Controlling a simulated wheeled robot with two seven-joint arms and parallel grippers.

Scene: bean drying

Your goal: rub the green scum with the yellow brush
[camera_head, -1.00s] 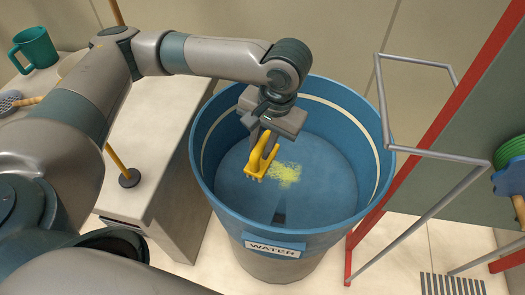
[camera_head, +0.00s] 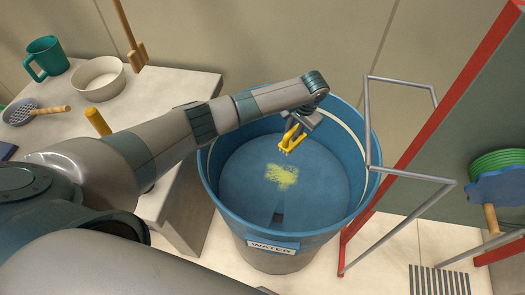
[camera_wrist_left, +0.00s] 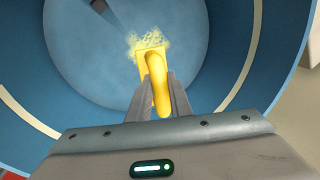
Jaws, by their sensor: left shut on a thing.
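The yellow brush (camera_head: 291,140) is in my left gripper (camera_head: 299,127), which is shut on its handle. The brush hangs bristles-down inside the blue tub labelled WATER (camera_head: 240,219). The green-yellow scum (camera_head: 282,176) is a speckled patch near the middle of the tub's blue floor or water. In the head view the brush is above and just behind the patch. In the left wrist view the brush (camera_wrist_left: 157,80) points at the scum (camera_wrist_left: 149,43), which shows around its far end; I cannot tell whether they touch. My right gripper is not in view.
The tub's rim surrounds my left gripper. A grey metal rail (camera_head: 368,125) and red-edged panel (camera_head: 440,125) stand right of the tub. At left, a table (camera_head: 150,92) holds a teal mug (camera_head: 45,56), a white bowl (camera_head: 98,80) and a strainer (camera_head: 22,110).

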